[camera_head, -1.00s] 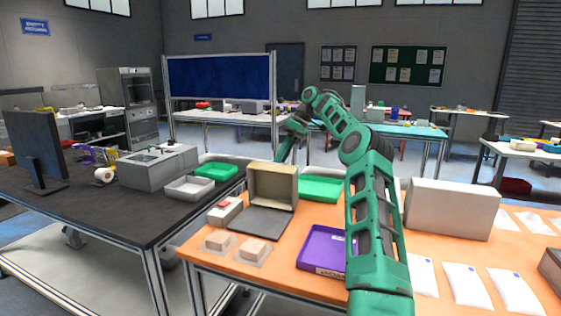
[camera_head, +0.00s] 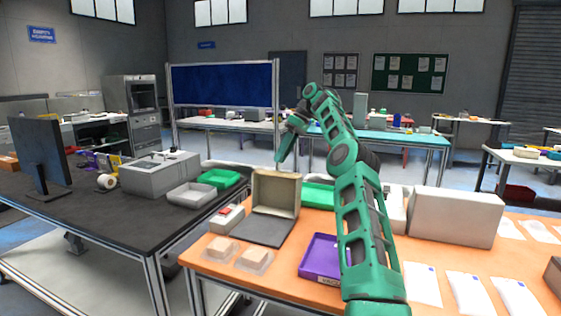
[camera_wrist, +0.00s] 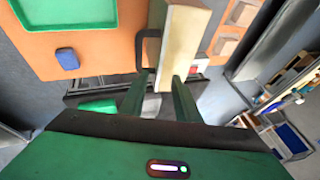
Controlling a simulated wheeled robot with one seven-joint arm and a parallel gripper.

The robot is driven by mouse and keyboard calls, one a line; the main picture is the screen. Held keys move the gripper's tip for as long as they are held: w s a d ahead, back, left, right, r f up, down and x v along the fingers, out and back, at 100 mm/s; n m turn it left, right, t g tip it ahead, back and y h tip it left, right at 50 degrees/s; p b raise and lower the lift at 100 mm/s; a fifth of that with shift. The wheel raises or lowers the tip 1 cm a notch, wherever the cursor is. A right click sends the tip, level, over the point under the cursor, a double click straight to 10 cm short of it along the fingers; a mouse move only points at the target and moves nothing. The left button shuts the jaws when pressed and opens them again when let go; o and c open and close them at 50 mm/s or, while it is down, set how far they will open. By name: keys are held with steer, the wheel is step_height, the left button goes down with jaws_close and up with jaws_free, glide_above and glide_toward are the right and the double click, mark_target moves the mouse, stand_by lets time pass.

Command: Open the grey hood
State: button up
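The hood (camera_head: 276,192) is a beige-grey box shell on the orange table in the head view. It stands raised, its hollow inside facing my camera, behind a flat dark grey base (camera_head: 264,231). In the wrist view the hood (camera_wrist: 181,38) shows edge-on, with a dark loop handle (camera_wrist: 142,50) on its left face. My gripper (camera_head: 281,158) is above and behind the hood in the head view. In the wrist view my gripper (camera_wrist: 159,80) has its two green fingers apart, close to the handle and hood edge. I see nothing held between them.
A purple tray (camera_head: 320,258), a green tray (camera_head: 318,193) and a large pale box (camera_head: 455,216) are on the orange table. A small white device (camera_head: 226,217) stands left of the hood, with two small packages (camera_head: 221,248) in front. The black table (camera_head: 110,220) adjoins on the left.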

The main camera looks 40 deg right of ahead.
steer(key=s+a+r, duration=0.1)
steer(key=a+r, duration=0.5)
steer(key=a, duration=0.5)
steer(key=shift+s+a+r, duration=0.25)
steer(key=shift+s+r, duration=0.1)
